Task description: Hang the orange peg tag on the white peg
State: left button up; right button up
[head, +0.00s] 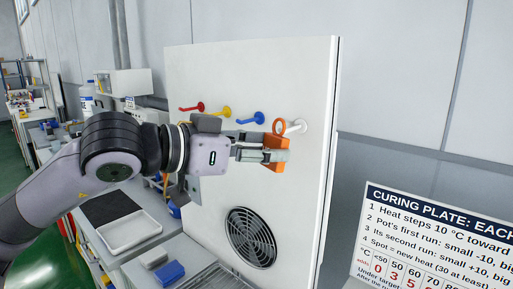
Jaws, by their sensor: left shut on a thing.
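The orange peg tag (273,143) has a ring at its top (279,126). My left gripper (274,149) is shut on the tag's body in front of the white panel. The white peg (298,126) stands out from the panel at the right end of the peg row. The tag's ring is beside the left end of the white peg in the picture. I cannot tell whether the peg passes through the ring or lies behind it. My right gripper is not in view.
The white panel (310,190) also carries a red peg (192,107), a yellow peg (219,112) and a blue peg (251,118). A round vent (250,239) is lower down. A white tray (129,230) lies on the bench at left. A sign (440,240) stands at right.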

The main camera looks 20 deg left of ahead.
pick_arm(q)
jog(key=shift+w+d+r, duration=0.15)
jog(key=shift+w+d, duration=0.05)
jog(key=shift+w, duration=0.45)
jog(key=shift+c, duration=0.6)
jog(key=shift+w+f, duration=0.2)
grip_shut()
jog(key=shift+w+d+f+b, duration=0.3)
jog(key=shift+w+f+b, duration=0.15)
jog(key=shift+w, duration=0.1)
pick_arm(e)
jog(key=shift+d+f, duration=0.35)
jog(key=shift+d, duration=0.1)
pick_arm(q)
jog(key=shift+w+d, duration=0.1)
jog(key=o, duration=1.3)
grip_release()
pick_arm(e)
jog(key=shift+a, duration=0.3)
